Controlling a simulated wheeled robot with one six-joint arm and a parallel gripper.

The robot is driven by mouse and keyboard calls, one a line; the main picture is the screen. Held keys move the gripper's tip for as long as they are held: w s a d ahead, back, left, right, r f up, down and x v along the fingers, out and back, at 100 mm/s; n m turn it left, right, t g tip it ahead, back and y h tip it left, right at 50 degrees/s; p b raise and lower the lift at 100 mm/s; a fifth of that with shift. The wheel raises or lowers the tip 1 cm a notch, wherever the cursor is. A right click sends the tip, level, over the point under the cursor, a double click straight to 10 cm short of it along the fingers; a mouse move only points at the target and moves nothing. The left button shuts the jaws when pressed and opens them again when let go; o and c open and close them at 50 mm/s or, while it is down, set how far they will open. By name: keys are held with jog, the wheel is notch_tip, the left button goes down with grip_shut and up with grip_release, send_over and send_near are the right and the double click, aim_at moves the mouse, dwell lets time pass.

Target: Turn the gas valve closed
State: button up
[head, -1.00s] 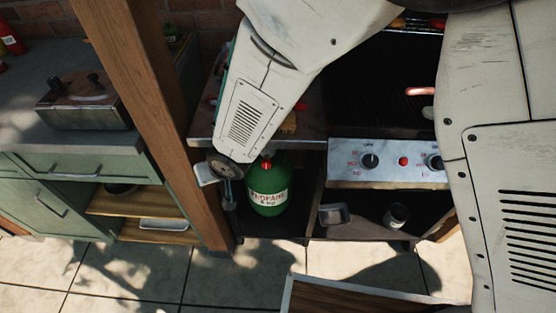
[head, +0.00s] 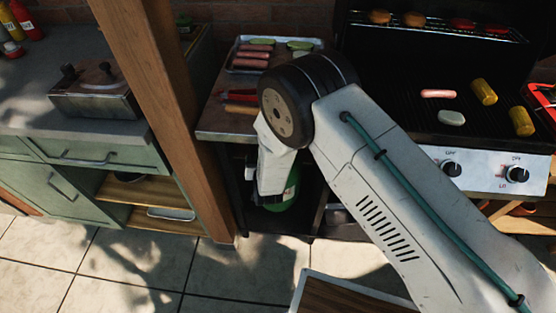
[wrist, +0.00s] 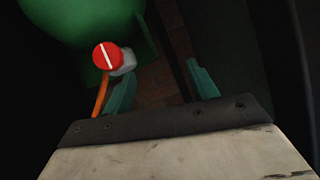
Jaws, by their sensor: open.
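The gas valve's round red knob (wrist: 105,55) has a white line running nearly upright, tilted a little to the left at its top. It sits on a grey fitting with an orange hose (wrist: 101,96), in front of the green gas bottle (wrist: 75,20). My gripper (wrist: 160,71) is open and empty in the wrist view. Its left finger is just below and right of the knob, and its right finger is well to the right. I cannot tell whether the left finger touches the fitting. In the head view my arm hides the knob, my gripper and most of the green bottle (head: 291,187).
The bottle stands in a dark open shelf under a side table (head: 222,118) that bears a tray (head: 234,66). A wooden post (head: 160,110) stands to the left. The grill (head: 470,135) with food and control knobs is to the right.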

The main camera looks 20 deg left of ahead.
jog(key=w+d+f+m+t+h, duration=0.2)
jog(key=w+d+t+h, duration=0.1)
jog(key=d+t, duration=0.2)
jog(key=s+f+t, duration=0.2)
jog(key=s+f, duration=0.2)
jog(key=shift+n+y, duration=0.3)
jog(key=x, duration=0.7)
jog(key=shift+w+d+f, duration=0.2)
jog(key=shift+w, duration=0.15)
jog(key=c, duration=1)
